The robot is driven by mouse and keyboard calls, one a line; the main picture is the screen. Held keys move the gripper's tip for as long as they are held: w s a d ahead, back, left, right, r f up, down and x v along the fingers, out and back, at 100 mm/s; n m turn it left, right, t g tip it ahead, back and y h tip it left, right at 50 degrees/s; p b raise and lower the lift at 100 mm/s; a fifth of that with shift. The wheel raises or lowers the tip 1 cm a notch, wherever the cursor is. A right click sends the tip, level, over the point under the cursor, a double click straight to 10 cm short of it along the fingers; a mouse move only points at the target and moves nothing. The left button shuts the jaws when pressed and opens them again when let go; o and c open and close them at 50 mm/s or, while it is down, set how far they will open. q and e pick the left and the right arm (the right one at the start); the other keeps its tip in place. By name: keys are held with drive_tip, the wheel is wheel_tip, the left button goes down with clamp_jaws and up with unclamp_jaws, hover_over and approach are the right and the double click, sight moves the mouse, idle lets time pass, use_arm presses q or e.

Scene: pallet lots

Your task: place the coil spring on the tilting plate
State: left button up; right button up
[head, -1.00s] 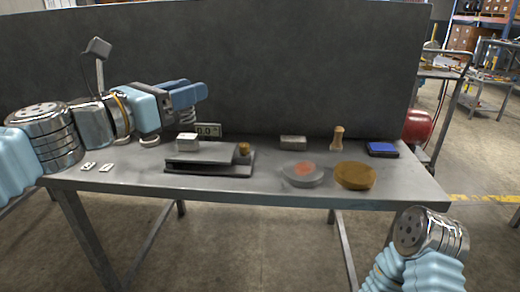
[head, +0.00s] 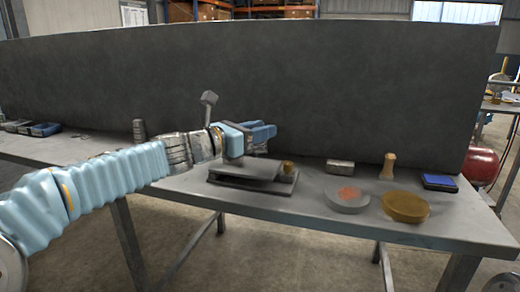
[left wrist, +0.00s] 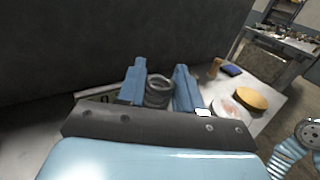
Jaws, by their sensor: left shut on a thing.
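My left gripper (head: 265,134) is in front of the dark panel, just above the back of the tilting plate (head: 240,167). The plate is a dark slab over a flat base. In the left wrist view the grey coil spring (left wrist: 158,92) sits between the two blue fingers of my left gripper (left wrist: 160,88), which is shut on it. In the head view the spring shows only in part, dark, under the fingers (head: 260,149). A small brass cylinder (head: 288,168) stands at the plate's right end. My right gripper is not in view.
Right of the plate lie a grey disc with a reddish top (head: 347,197), a brown disc (head: 406,206), a grey block (head: 340,166), a wooden peg (head: 388,166) and a blue pad (head: 438,182). A dark panel (head: 300,85) closes off the back. The table front is clear.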

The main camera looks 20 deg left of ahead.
sight(260, 144)
use_arm(q)
drive_tip(key=shift+w+f+b, duration=0.15)
drive_tip(key=shift+f+b, duration=0.2)
drive_tip(key=shift+f, duration=0.6)
drive_tip(key=shift+w+f+b, duration=0.15)
drive_tip(key=shift+f+b, duration=0.2)
drive_tip(key=shift+f, duration=0.6)
drive_tip(key=shift+f, duration=0.15)
drive_tip(key=o, duration=1)
drive_tip(key=shift+r, duration=0.25)
drive_tip(key=v, duration=1.2)
drive_tip(key=shift+f, duration=0.1)
